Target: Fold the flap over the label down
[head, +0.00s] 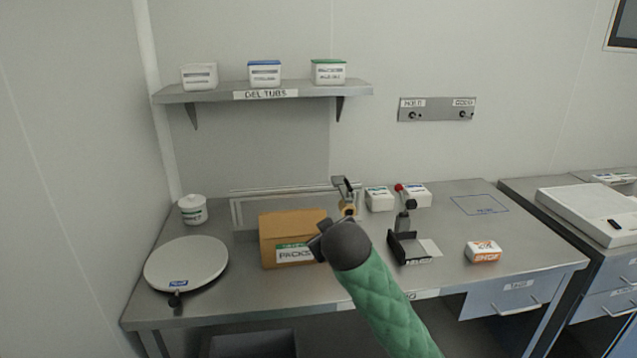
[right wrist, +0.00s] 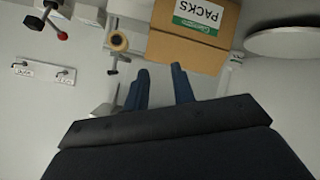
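A brown cardboard box (head: 288,227) stands on the bench in the head view, with a green and white PACKS label (head: 294,253) low on its front. In the right wrist view the box (right wrist: 185,52) appears upside down ahead of the fingers, with its label (right wrist: 201,15) at the top edge. A crease crosses the cardboard beside the label; I cannot clearly tell the flap's angle. My right gripper (head: 321,241) is at the box's right side and partly covers it in the head view. Its two blue fingers (right wrist: 160,72) are apart with nothing between them. My left gripper is not visible.
A round white plate (head: 186,264) is left of the box, with a white tub (head: 193,209) behind it. A tape roll stand (head: 347,205), a black holder (head: 410,246) and an orange-white carton (head: 483,252) are to the right. A shelf (head: 262,93) with tubs hangs above.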

